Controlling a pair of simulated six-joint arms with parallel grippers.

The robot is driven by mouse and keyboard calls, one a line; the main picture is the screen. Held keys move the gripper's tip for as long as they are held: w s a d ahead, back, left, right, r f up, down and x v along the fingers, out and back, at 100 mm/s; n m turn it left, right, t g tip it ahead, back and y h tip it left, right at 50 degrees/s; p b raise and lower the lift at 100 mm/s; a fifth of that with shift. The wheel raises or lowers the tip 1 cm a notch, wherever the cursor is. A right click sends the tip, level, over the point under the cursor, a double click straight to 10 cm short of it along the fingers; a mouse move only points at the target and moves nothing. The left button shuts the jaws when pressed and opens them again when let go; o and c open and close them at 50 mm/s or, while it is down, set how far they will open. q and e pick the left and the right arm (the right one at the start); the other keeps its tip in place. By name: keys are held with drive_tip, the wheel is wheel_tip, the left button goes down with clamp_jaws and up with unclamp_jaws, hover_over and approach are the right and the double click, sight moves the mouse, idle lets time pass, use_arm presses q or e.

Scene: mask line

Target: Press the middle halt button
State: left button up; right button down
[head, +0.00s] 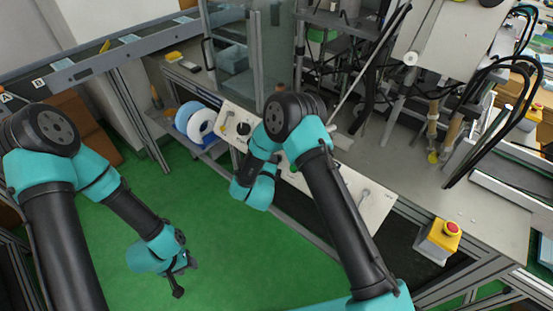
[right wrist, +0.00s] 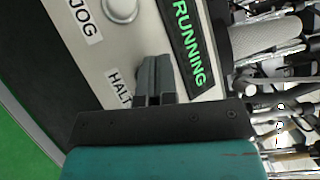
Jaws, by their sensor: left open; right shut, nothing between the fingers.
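In the right wrist view, a pale control panel (right wrist: 110,50) carries a label reading HALT (right wrist: 119,88), a label reading JOG (right wrist: 85,20) and a lit green RUNNING sign (right wrist: 190,42). My right gripper (right wrist: 154,62) is shut and empty, its fingers over the panel beside the HALT label. No halt button shows there; the fingers hide that part, and I cannot tell whether they touch. In the head view the long white panel (head: 374,207) is partly hidden by my right arm, and the right fingertips are hidden. My left gripper (head: 178,279) is open and empty above the green floor.
A yellow box with a red button (head: 452,228) stands on the bench right of the panel. Blue and white rolls (head: 200,124) sit at the panel's left end. Machinery and a clear-walled enclosure (head: 238,60) rise behind. The green floor (head: 120,215) around my left gripper is clear.

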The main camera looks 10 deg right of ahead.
drive_tip(key=shift+w+d+f, duration=0.1)
idle(0.6)
drive_tip(key=shift+s+a+r, duration=0.4)
drive_tip(key=shift+a+r, duration=0.05)
drive_tip(key=shift+r, duration=0.1)
drive_tip(key=shift+a, duration=0.1)
drive_tip(key=s+a+r, duration=0.2)
drive_tip(key=r, duration=0.1)
drive_tip(key=shift+s+a, duration=0.2)
drive_tip(key=shift+a, duration=0.2)
idle(0.4)
idle(0.6)
